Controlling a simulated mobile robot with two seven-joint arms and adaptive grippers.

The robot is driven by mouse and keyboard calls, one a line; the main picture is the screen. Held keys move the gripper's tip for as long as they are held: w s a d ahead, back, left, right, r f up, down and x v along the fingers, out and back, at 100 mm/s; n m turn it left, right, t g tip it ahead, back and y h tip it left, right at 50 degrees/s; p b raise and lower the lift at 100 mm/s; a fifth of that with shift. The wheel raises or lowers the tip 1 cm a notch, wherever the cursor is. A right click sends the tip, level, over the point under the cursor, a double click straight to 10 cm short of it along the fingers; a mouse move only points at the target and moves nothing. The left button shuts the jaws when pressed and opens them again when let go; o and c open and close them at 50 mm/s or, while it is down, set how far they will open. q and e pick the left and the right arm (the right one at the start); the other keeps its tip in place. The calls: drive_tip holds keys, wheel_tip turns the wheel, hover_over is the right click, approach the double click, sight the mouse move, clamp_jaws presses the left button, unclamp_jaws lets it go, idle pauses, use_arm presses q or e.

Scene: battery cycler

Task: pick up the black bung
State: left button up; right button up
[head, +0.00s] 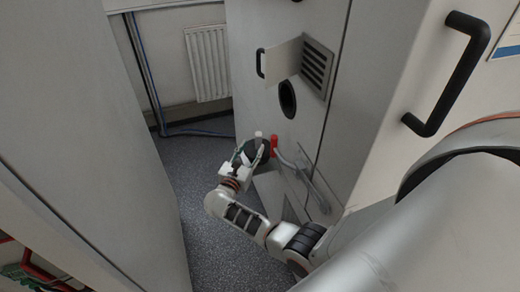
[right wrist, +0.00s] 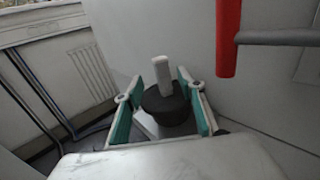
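The black bung (right wrist: 167,105) has a round, tapered body with an upright white handle (right wrist: 163,76). In the right wrist view it sits between the teal-lined fingers of my right gripper (right wrist: 162,100). The fingers stand wide on either side of it; any contact is hard to tell. In the head view the bung (head: 254,153) shows small and dark at the end of my right arm, with its white handle on top. My right gripper (head: 248,160) is low, in front of the grey cabinet, and partly hides it. My left gripper is not in view.
The grey cabinet has a dark round port (head: 288,98) below an open flap (head: 281,60). A red handle (head: 274,146) on a grey pipe is close right of the bung; it also shows in the right wrist view (right wrist: 228,38). A large panel (head: 90,150) stands left, with floor between.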

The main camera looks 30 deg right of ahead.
sight(257, 140)
drive_tip(key=shift+x, duration=3.4)
drive_tip(key=shift+s+d, duration=0.1)
drive_tip(key=shift+d, duration=0.05)
drive_tip(key=shift+c, duration=0.3)
clamp_jaws()
